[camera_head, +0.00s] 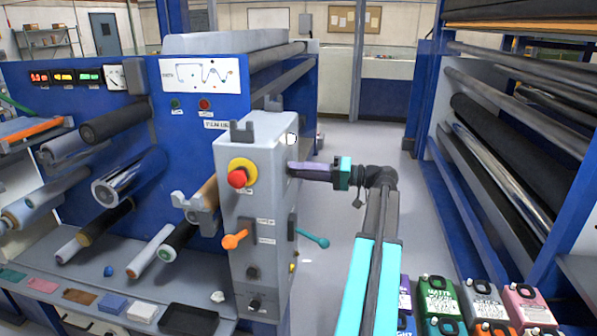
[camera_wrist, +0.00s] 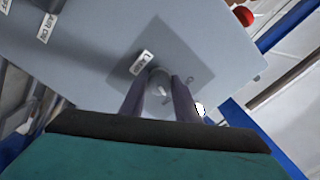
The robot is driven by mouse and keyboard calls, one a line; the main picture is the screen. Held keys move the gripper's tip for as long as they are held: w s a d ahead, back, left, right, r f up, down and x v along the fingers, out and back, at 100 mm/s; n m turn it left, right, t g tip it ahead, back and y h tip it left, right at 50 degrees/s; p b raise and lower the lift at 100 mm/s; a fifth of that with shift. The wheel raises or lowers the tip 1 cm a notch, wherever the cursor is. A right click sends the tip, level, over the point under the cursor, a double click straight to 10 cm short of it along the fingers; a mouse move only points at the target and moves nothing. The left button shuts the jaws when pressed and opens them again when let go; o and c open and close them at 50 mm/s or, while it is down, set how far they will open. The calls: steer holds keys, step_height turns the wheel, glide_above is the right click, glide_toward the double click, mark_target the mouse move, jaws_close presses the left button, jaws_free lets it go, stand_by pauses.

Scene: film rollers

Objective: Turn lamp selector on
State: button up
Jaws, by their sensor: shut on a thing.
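The lamp selector (camera_wrist: 159,88) is a small pale knob on a grey plate, on the side of the grey control post (camera_head: 260,150). A white label (camera_wrist: 141,62) sits beside it, its text too small to read surely. My gripper (camera_wrist: 165,80) has its two purple fingers closed around the knob, one on each side. In the head view my gripper (camera_head: 291,168) reaches in from the right and meets the right face of the post. The knob is hidden there. The knob's switch position cannot be told.
A red emergency button (camera_head: 237,178), an orange lever (camera_head: 235,240) and a teal lever (camera_head: 312,238) stick out of the post. Rollers (camera_head: 120,120) lie to the left. Several coloured cans (camera_head: 480,300) stand at the lower right. The aisle floor behind is clear.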

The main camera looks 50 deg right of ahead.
steer(key=shift+s+m+p, duration=0.15)
steer(key=shift+m+p, duration=0.25)
steer(key=shift+m, duration=0.9)
steer(key=o, duration=1)
steer(key=shift+s+d, duration=0.1)
steer(key=shift+o, duration=0.2)
steer(key=shift+d, duration=0.1)
